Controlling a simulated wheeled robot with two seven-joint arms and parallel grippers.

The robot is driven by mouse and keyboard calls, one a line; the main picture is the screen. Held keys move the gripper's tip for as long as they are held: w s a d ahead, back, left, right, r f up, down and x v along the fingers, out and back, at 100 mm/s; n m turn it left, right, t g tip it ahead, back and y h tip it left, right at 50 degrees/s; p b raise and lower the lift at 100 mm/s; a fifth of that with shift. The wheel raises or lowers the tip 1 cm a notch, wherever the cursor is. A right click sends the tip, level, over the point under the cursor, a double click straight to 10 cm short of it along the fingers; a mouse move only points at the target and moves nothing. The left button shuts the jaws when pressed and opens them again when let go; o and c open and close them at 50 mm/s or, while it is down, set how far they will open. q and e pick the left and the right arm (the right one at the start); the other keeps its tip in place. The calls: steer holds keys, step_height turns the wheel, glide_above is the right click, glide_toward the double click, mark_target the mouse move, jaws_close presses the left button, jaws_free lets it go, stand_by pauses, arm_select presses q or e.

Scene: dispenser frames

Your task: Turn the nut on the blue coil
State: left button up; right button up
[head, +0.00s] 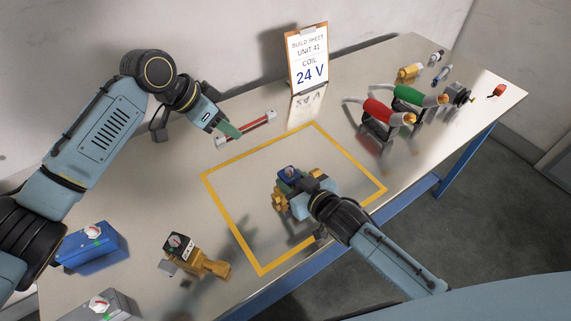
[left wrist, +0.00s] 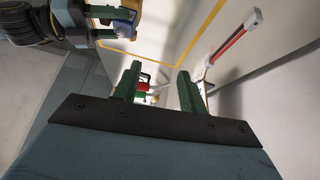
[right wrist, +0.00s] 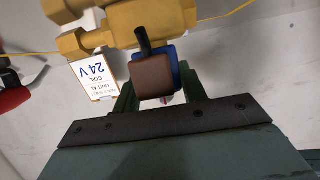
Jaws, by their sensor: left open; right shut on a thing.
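A brass valve (head: 279,199) stands inside the yellow taped square, carrying a blue coil (head: 287,174). In the right wrist view the coil (right wrist: 174,58) has a brown face, and a black stub stands beside it, against the brass valve body (right wrist: 150,22). My right gripper (head: 302,185) is shut on the coil, its green fingers on either side. The left wrist view also shows the coil (left wrist: 124,28) at the top left. I cannot make out the nut clearly. My left gripper (head: 226,131) is open and empty, above the table left of the square.
A red and white bar (head: 246,128) lies near the wall. A build sheet (head: 308,58) reads 24 V. Red (head: 380,108) and green (head: 411,96) tools rest in stands at the right. A second brass valve (head: 203,263) and blue box (head: 92,247) are at the lower left.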

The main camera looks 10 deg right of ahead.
mark_target(289, 170)
arm_select(q)
steer(key=s+d+m+g+y, duration=0.2)
steer(key=s+d+m, duration=0.2)
steer(key=s+d, duration=0.25)
steer(key=x, duration=0.8)
steer(key=w+x, duration=0.1)
steer(key=x, duration=0.3)
steer(key=shift+w+d+f, duration=0.1)
steer(key=shift+d+f, duration=0.05)
steer(key=shift+d, duration=0.3)
steer(key=shift+c, duration=0.4)
jaws_close()
steer(key=shift+n+t, duration=0.3)
steer(key=n+t, duration=0.1)
steer(key=n, duration=0.3)
steer(key=shift+d+n+t, duration=0.1)
steer(key=shift+n+t, duration=0.2)
steer(key=shift+t, duration=0.1)
steer(key=n, duration=0.1)
steer(key=n+t+y, duration=0.1)
steer(key=n, duration=0.2)
steer(key=shift+s+d+n+y, duration=0.1)
steer(key=shift+s+n+y, duration=0.2)
steer(key=shift+n, duration=0.1)
steer(key=shift+n+t, duration=0.3)
